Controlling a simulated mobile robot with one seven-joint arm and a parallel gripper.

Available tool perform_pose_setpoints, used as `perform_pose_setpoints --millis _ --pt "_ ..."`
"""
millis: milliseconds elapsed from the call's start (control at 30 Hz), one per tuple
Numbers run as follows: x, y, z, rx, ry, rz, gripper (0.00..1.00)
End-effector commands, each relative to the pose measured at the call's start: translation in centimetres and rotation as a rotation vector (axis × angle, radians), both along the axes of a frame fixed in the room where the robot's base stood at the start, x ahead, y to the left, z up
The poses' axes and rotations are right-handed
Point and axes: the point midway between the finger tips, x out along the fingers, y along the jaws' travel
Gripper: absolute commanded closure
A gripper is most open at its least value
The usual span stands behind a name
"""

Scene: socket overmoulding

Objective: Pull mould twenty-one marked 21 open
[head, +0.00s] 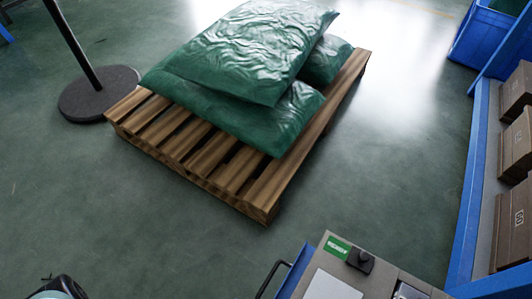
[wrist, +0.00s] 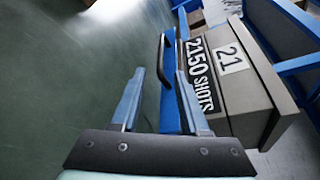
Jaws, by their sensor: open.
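Mould twenty-one is a grey block with a blue front plate in the wrist view. Its white 21 label (wrist: 231,58) sits beside a black "2150 SHOTS" plate (wrist: 199,75). A black bar handle (wrist: 162,62) stands out from the blue plate. My gripper (wrist: 158,76) is open and empty, and the handle appears between its two blue fingers; whether either touches it I cannot tell. In the head view a grey-topped block (head: 332,285) with a blue side and black handle (head: 268,281) shows at the bottom edge; no number is readable there. My gripper is not clearly visible there.
A wooden pallet (head: 262,208) with green sacks (head: 250,50) stands on the floor ahead. A round black post base (head: 98,95) is at its left. Blue shelving (head: 470,190) with brown boxes (head: 514,150) lines the right. The floor between pallet and block is clear.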

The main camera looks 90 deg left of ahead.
Motion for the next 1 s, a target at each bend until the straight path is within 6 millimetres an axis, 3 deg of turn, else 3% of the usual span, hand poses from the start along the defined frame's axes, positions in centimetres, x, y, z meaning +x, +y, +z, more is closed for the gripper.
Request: perform_pose_setpoints --millis 100,300,867,1000 --pt "-1.4 -1.0 0.5 0.0 0.0 0.001 0.55" --pt "-2.3 -1.7 0.6 0.001 -0.001 0.0 0.55" --pt "-2.4 -1.7 0.6 0.0 0.0 0.001 0.55" --pt "-2.4 -1.7 1.9 0.0 0.0 0.001 0.55"
